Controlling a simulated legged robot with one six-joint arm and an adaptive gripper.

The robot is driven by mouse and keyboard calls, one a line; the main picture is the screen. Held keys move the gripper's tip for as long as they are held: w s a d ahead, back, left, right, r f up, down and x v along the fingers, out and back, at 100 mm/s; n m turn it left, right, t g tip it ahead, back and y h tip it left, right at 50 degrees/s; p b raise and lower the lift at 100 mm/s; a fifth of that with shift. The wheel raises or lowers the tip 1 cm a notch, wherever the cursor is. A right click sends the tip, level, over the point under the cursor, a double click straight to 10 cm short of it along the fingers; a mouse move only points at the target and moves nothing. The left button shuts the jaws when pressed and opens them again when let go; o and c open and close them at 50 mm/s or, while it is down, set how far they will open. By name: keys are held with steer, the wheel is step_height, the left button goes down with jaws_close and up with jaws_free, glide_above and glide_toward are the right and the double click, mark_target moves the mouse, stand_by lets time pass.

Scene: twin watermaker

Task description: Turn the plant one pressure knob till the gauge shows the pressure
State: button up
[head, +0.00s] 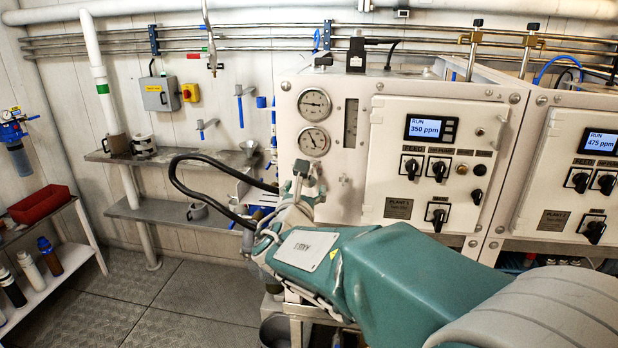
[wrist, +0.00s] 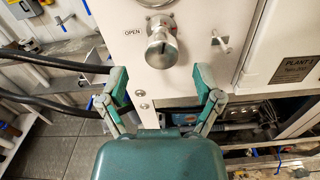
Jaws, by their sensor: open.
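The metal pressure knob (wrist: 161,50) stands out from the white plant one panel in the wrist view, under a round rim cut off by the top edge. The word OPEN is printed to its left. My gripper (wrist: 160,82) is open, its green fingertips on either side below the knob; I see no contact. In the head view my gripper (head: 302,185) is in front of the panel's lower left, and the knob cannot be clearly made out there. Two round gauges, an upper one (head: 314,104) and a lower one (head: 313,141), are above it; their readings are too small to tell.
The plant one control box (head: 425,165) shows RUN 350 ppm, right of the gauges. Plant two (head: 570,180) is beside it. A small metal fitting (wrist: 221,42) sticks out right of the knob. Black hoses (wrist: 50,62) run at the left. Shelves (head: 170,212) stand left.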

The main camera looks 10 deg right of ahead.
mark_target(308, 181)
steer(key=x, duration=0.5)
steer(key=shift+c, duration=0.3)
jaws_close()
